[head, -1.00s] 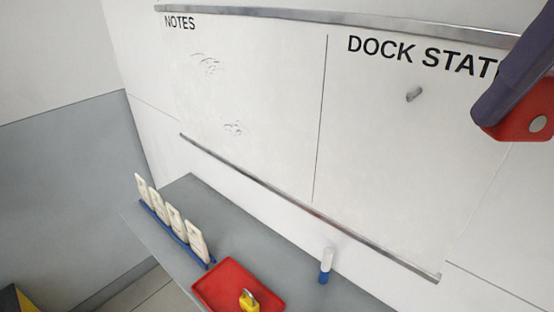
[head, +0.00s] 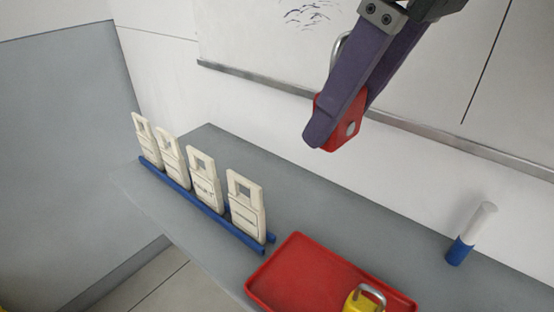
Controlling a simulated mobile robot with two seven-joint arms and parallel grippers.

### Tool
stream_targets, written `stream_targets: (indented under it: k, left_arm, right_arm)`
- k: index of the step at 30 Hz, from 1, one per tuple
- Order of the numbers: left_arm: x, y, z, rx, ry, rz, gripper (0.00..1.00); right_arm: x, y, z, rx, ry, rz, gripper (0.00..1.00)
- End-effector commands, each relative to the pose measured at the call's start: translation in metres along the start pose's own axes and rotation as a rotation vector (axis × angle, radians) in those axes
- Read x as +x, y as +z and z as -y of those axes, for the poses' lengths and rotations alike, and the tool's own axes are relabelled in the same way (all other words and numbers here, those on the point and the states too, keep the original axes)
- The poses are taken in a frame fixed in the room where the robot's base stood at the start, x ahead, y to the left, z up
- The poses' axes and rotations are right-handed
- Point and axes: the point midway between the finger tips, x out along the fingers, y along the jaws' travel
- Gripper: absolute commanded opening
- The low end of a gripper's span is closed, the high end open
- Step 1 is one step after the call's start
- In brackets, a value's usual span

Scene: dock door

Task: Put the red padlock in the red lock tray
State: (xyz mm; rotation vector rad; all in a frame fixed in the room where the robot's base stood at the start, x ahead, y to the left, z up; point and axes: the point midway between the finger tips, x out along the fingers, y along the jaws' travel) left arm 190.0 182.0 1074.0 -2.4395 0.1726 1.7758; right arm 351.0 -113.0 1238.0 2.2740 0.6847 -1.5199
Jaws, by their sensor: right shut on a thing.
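My right gripper (head: 335,135) comes in from the top right and is shut on the red padlock (head: 352,132). The padlock's body shows between and beside the purple fingers, and its metal shackle shows behind them. The gripper holds it in the air, above the grey shelf. The red lock tray (head: 300,270) lies on the shelf at the bottom, lower in the picture than the padlock. A yellow padlock (head: 362,301) with a metal shackle is in the tray, partly cut off by the picture's edge. My left gripper is not in view.
A blue rack (head: 205,209) with several cream tags (head: 205,180) stands left of the tray on the grey shelf (head: 300,200). A blue and white marker (head: 470,235) stands to the right. The tray's left part is empty. A whiteboard (head: 420,70) hangs behind.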

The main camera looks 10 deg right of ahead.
Motion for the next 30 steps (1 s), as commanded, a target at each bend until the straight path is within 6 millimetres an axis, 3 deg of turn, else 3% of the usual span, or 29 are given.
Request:
stream_targets:
  k: [1, 6, 11, 24, 30]
  left_arm:
    - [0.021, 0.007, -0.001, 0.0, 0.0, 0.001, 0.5]
    - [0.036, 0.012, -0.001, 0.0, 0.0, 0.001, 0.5]
    - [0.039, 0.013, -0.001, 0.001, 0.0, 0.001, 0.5]
    - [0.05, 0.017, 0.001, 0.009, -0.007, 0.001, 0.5]
    - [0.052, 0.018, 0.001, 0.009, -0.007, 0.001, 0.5]
  right_arm:
    - [0.023, 0.007, 0.002, -0.017, -0.009, 0.0, 0.0]
    - [0.042, 0.012, 0.004, -0.062, -0.026, -0.002, 0.0]
    - [0.061, 0.019, 0.005, -0.072, -0.032, 0.002, 0.0]
    - [0.171, 0.066, 0.005, -0.071, -0.031, 0.003, 0.0]
    - [0.19, 0.073, 0.005, -0.072, -0.03, 0.0, 0.0]
